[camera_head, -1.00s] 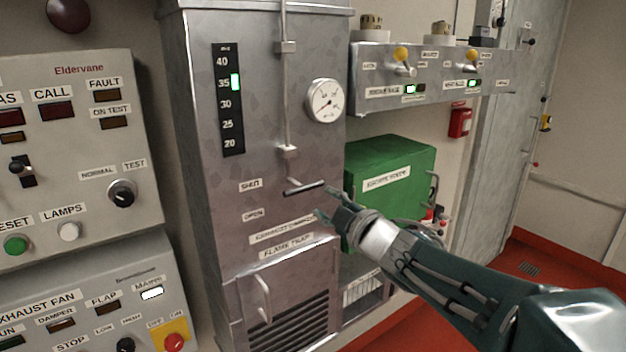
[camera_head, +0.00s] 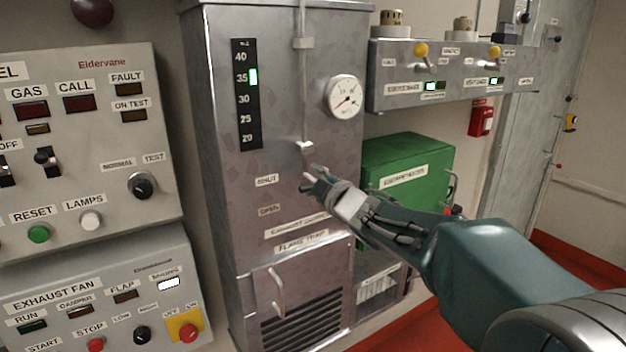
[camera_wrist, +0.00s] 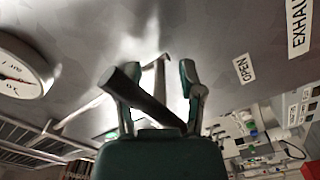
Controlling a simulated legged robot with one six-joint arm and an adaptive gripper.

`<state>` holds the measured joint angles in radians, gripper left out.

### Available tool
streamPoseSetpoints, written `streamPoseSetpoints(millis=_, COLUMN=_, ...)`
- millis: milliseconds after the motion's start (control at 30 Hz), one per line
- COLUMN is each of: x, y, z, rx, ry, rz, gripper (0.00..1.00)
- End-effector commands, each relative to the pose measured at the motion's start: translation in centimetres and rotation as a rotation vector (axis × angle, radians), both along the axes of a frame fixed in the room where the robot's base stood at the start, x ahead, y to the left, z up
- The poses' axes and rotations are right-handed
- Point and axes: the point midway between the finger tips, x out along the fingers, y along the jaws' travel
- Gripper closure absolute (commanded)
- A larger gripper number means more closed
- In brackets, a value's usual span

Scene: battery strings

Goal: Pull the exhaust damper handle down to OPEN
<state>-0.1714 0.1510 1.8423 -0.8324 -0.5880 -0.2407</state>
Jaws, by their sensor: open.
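The exhaust damper handle is a dark bar (camera_wrist: 148,98) on a thin metal stem. In the wrist view it crosses slantwise between the spread fingers of my gripper (camera_wrist: 150,78). The fingers are open and not closed on it; contact is unclear. In the head view my gripper (camera_head: 312,182) covers most of the handle, just right of the SHUT label (camera_head: 266,181). The OPEN label (camera_head: 269,211) is lower on the grey metal cabinet (camera_head: 225,200). A vertical rod (camera_head: 303,90) runs down the cabinet to a bracket above my gripper.
A round gauge (camera_head: 345,97) is above right of my gripper. A green box (camera_head: 385,155) is close behind my arm. A switch panel (camera_head: 450,75) juts out at upper right. Control panels (camera_head: 90,130) stand at left. A flame trap door handle (camera_head: 276,293) sticks out below.

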Motion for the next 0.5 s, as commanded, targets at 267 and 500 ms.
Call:
streamPoseSetpoints(millis=267, x=-0.03, y=-0.03, z=0.03, rx=-0.001, ry=-0.001, rz=0.0, gripper=1.0)
streamPoseSetpoints(millis=500, x=-0.08, y=-0.1, z=-0.14, rx=0.002, ry=0.001, rz=0.001, gripper=1.0)
